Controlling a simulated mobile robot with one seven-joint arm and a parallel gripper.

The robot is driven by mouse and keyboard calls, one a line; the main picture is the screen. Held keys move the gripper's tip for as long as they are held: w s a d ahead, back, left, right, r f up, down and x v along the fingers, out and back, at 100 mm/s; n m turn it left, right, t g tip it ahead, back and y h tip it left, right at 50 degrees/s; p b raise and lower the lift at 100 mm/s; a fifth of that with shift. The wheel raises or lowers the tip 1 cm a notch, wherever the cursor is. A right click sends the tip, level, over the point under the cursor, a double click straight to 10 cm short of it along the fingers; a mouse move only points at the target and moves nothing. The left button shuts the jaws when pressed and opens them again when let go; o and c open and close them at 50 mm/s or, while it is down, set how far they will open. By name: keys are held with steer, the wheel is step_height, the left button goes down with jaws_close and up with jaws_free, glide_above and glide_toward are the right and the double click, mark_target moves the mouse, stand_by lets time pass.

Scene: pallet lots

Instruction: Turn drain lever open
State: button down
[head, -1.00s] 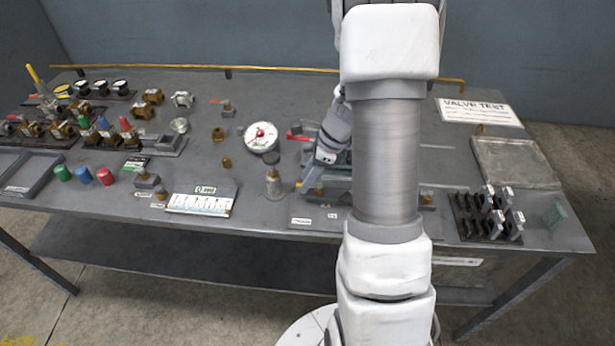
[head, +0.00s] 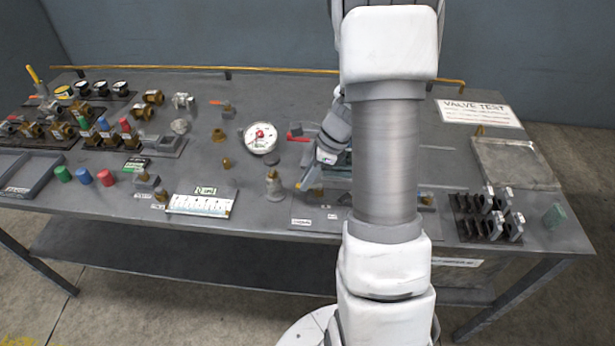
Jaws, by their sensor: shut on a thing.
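My gripper (head: 310,179) is low over the test fixture right of the round dial gauge (head: 260,138). It is tilted, with its fingers pointing down and to the left, and it is shut on a small part there, which I take to be the drain lever. The lever is too small and too covered by the fingers to make out its angle. A red-handled part (head: 299,138) lies just behind the gripper, apart from the fingertips. My own arm hides most of the fixture to the right.
A pale bell-shaped fitting (head: 274,187) stands left of the gripper. A white chart (head: 200,206) lies near the front edge. Several valves and coloured caps fill the left side. A rack of dark blocks (head: 487,217) and a grey tray (head: 515,163) stand at the right.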

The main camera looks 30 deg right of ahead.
steer(key=n+g, duration=0.1)
steer(key=n, duration=0.1)
steer(key=s+n, duration=0.1)
steer(key=n, duration=0.1)
steer(key=shift+a+n+g+y+p, duration=0.2)
steer(key=shift+n+g+y+p, duration=0.1)
steer(key=shift+n+g+p, duration=0.1)
steer(key=n, duration=0.1)
steer(key=s+n+g, duration=0.1)
steer(key=n, duration=0.1)
steer(key=shift+n+p, duration=0.3)
steer(key=n, duration=0.1)
steer(key=n+g, duration=0.1)
steer(key=n, duration=0.1)
steer(key=s+n+g+h, duration=0.1)
steer(key=n, duration=0.1)
steer(key=shift+s+d+p, duration=0.1)
steer(key=shift+d+p, duration=0.15)
steer(key=shift+p, duration=0.05)
steer(key=shift+s+d+n+g+h, duration=0.2)
steer(key=shift+n+g+h, duration=0.1)
steer(key=shift+n, duration=0.65)
steer(key=shift+s+d+n+g+h, duration=0.2)
steer(key=shift+n+g, duration=0.1)
steer(key=shift+n, duration=0.65)
steer(key=c, duration=0.8)
jaws_free()
steer(key=shift+c, duration=0.2)
